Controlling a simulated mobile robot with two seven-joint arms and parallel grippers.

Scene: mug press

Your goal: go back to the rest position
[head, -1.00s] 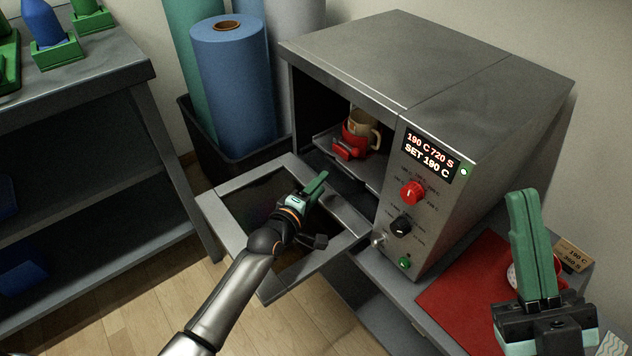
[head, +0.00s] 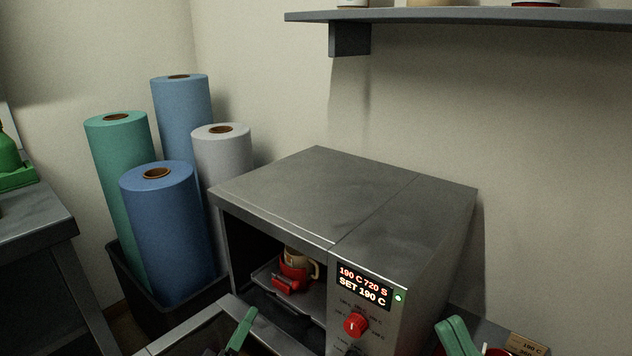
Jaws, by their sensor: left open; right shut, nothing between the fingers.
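My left gripper (head: 234,338) shows only in part at the bottom edge of the head view, with a green finger over the oven's lowered door; it holds nothing I can see. My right gripper (head: 457,338) shows only its green fingers at the bottom right, close together and empty, in front of the oven's right side. The grey oven (head: 300,195) stands open at its front. Inside, a beige mug (head: 297,258) with a handle sits in a red press clamp (head: 292,272) on a rack. The display reads 190 C 720 S, SET 190 C.
The open oven door (head: 185,335) juts out at the lower left. A black bin (head: 125,275) with several upright rolls stands left of the oven. A shelf (head: 450,18) hangs at the upper right. A bench (head: 40,220) is at the far left.

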